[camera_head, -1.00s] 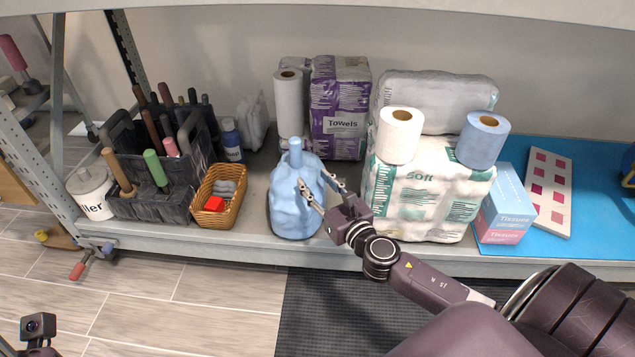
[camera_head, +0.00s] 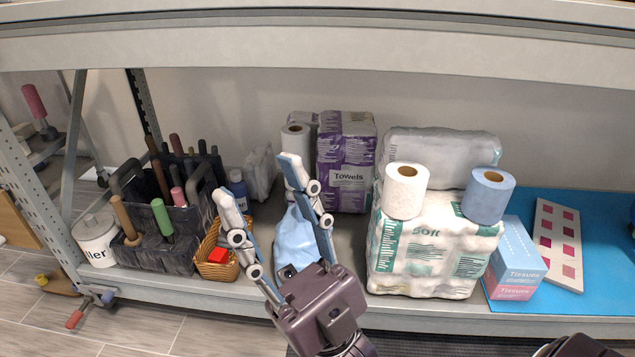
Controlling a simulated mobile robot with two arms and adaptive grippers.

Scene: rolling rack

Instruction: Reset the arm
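My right gripper (camera_head: 256,178) is raised in front of the shelf, fingers pointing up and spread in a V. It is open, with nothing held between the fingers. Behind it stands a light blue jug-like container (camera_head: 293,242) on the shelf, partly hidden by the right-hand finger and the gripper body. My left gripper is not in view.
Left of the gripper are a wicker basket (camera_head: 208,243), a dark tool caddy (camera_head: 160,255) and a white canister (camera_head: 96,240). To the right stand a Soft paper pack (camera_head: 425,250) with two rolls and a tissue box (camera_head: 515,265). A shelf beam (camera_head: 320,45) runs overhead.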

